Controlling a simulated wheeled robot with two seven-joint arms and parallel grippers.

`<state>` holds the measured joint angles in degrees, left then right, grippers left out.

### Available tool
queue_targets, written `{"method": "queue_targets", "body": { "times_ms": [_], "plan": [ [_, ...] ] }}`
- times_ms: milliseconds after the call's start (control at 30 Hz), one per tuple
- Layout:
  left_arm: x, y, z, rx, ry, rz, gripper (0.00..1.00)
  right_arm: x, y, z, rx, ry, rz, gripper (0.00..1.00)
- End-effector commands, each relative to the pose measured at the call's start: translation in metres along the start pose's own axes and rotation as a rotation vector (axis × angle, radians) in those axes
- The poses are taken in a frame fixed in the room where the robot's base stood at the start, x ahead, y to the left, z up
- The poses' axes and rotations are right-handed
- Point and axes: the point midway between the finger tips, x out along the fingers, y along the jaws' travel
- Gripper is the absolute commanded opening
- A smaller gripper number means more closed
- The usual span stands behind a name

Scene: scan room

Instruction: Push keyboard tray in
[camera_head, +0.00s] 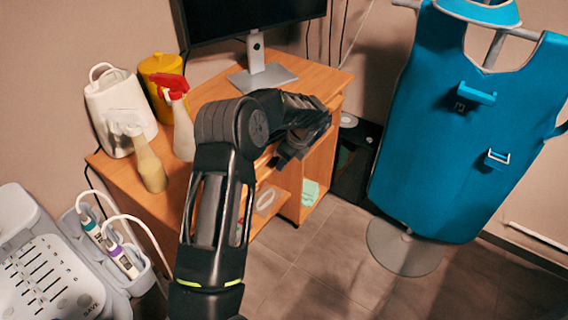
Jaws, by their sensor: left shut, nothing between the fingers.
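A wooden desk (322,84) stands against the wall, seen from above. Below its top, a wooden board that looks like the keyboard tray (279,195) shows in part, with a pale oval thing (266,200) on it. My left arm hides much of the tray and the desk's front edge. My left gripper (281,160) is shut and empty near the front edge of the desk, above the tray in the picture. I cannot tell whether it touches the desk or tray. My right gripper is out of view.
A monitor (258,62), a white container (118,108), a yellow canister (160,75) and two spray bottles (181,125) (150,165) stand on the desk. An ultrasound machine (50,275) is at lower left. A blue apron (465,120) hangs on a stand at right. Floor between is clear.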

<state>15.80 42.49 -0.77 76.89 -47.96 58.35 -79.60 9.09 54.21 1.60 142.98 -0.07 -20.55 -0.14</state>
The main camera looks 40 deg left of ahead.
Motion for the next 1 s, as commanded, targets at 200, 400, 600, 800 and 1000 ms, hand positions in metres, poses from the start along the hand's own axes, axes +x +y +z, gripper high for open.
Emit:
{"method": "queue_targets", "body": {
  "times_ms": [200,400,600,800,1000],
  "plan": [
    [-0.006,-0.001,-0.005,-0.004,-0.011,-0.003,0.00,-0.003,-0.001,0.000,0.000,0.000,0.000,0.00],
    [-0.030,-0.002,-0.025,-0.005,-0.004,-0.006,0.00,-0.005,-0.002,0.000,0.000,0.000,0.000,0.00],
    [-0.076,-0.002,-0.026,-0.004,-0.002,-0.003,0.00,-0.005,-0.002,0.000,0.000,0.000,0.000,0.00],
    [-0.105,-0.001,-0.027,-0.003,-0.002,-0.001,0.00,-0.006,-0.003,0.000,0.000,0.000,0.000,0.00],
    [-0.113,-0.001,-0.027,-0.003,-0.001,0.001,0.00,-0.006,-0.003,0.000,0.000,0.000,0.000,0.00]
  ]
}}
